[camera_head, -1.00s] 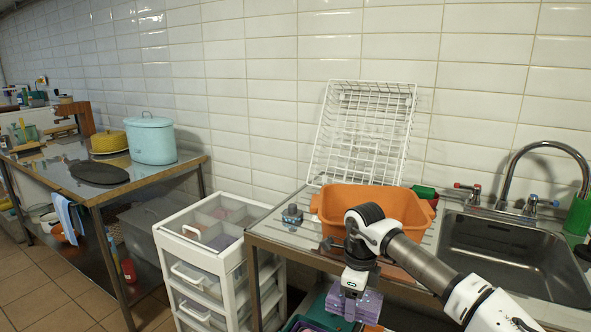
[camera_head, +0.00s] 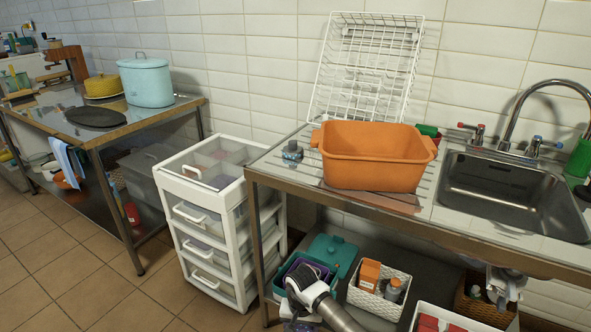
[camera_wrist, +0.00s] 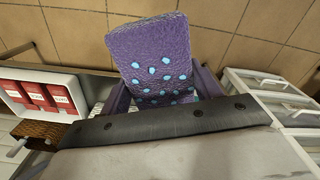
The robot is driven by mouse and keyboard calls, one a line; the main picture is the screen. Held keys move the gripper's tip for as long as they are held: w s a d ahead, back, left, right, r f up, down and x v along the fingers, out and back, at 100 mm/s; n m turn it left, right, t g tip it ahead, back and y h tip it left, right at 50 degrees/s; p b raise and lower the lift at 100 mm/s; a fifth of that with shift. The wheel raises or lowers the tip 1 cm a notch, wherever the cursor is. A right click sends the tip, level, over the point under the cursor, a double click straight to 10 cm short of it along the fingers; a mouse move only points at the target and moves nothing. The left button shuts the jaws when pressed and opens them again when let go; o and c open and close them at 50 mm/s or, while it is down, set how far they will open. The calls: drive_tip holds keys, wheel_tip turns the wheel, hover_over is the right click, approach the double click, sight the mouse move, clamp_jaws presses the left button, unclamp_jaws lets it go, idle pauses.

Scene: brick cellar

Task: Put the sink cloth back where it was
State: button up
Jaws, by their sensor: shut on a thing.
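The sink cloth (camera_wrist: 150,50) is purple with light blue dots. In the wrist view it sits between the fingers of my gripper (camera_wrist: 160,88), which is shut on it. In the head view my gripper (camera_head: 299,320) is low at the bottom edge, in front of the lower shelf, and the fingers and cloth are mostly cut off or hidden there. The sink (camera_head: 515,195) is at the right of the steel counter, above and right of my gripper.
An orange tub (camera_head: 375,160) and a white wire rack (camera_head: 365,65) stand on the counter (camera_head: 345,200). Below are a teal box (camera_head: 340,250) and a white basket (camera_head: 390,303). A white drawer unit (camera_head: 205,215) stands left. Floor at the left is clear.

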drive_tip(key=shift+s+a+f+n, duration=0.35)
drive_tip(key=shift+a+f+n, duration=0.4)
drive_tip(key=shift+f+n, duration=0.1)
drive_tip(key=shift+w+a+n, duration=0.1)
drive_tip(key=shift+a+n, duration=0.25)
drive_tip(key=shift+a, duration=0.2)
